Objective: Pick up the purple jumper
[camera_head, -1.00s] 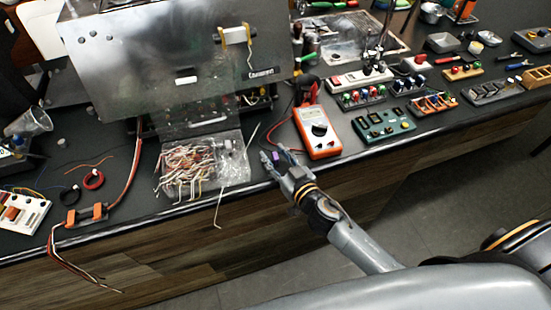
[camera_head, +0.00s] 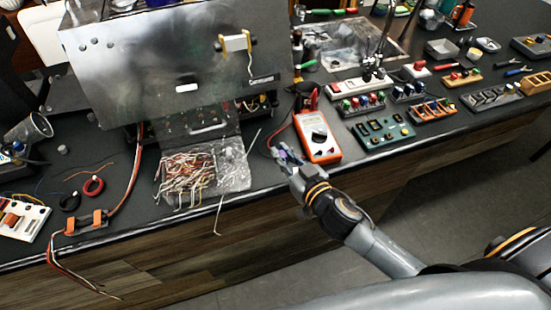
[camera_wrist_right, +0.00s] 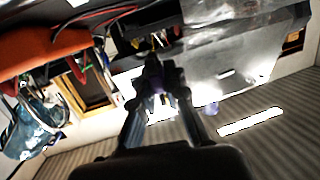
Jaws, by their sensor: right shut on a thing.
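The purple jumper (camera_head: 284,156) is a tiny purple piece between the fingertips of my right gripper (camera_head: 283,153) in the head view, mostly hidden by the fingers. My right gripper is shut on it, over the front part of the black bench, left of the orange multimeter (camera_head: 318,136). In the right wrist view the gripper's fingers (camera_wrist_right: 158,90) come together in the middle; the jumper cannot be made out clearly between them there. My left gripper is not in view.
A green board (camera_head: 384,130) and several small part holders stand to the right. The bench's front edge runs just below the gripper.

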